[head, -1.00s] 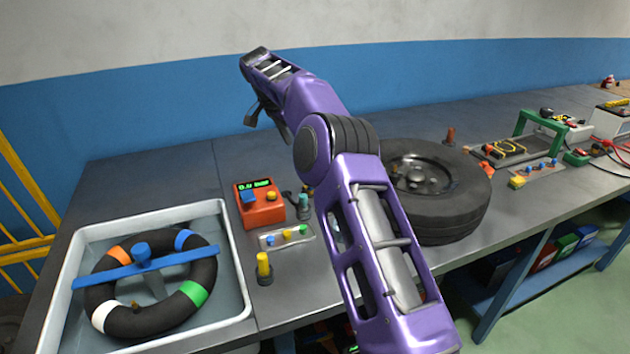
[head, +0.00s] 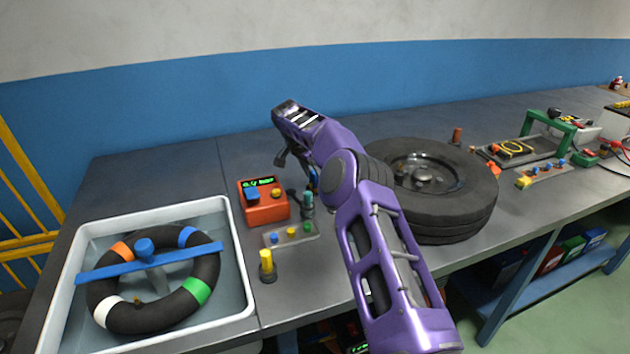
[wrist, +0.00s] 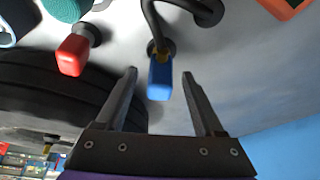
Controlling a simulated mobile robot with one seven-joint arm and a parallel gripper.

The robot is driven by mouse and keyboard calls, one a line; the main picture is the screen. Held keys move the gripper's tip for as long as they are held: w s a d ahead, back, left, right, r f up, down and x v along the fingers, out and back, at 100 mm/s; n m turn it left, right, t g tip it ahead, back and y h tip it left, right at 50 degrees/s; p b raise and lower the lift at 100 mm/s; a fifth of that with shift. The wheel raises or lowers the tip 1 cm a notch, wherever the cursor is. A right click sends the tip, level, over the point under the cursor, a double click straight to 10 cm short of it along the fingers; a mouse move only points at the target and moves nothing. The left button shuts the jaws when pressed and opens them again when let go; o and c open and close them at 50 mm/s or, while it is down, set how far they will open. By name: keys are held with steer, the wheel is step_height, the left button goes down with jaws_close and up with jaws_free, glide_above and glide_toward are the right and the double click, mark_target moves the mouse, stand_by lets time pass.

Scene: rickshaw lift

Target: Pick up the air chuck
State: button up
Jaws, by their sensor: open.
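A small blue-capped piece with a brass fitting (wrist: 160,75), on a curved black hose, looks like the air chuck. In the wrist view it lies between and just beyond my fingertips, not gripped. In the head view its blue part (head: 314,178) shows beside my wrist, partly hidden by my arm. My gripper (wrist: 159,82) is open and empty. In the head view my gripper (head: 284,158) hangs above the bench behind the orange inflator box (head: 266,205).
A red-capped piece (wrist: 72,55) stands near the blue one. A teal-topped post (head: 307,199) and a peg strip (head: 291,235) stand nearby. The big tyre (head: 450,205) is right of my arm, and a water tray (head: 240,270) is at left.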

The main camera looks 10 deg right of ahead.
steer(key=shift+d+f, duration=0.15)
steer(key=shift+f, duration=0.15)
steer(key=shift+c, duration=0.3)
jaws_close()
step_height(320, 180, up, 10)
steer(key=shift+p, duration=1.25)
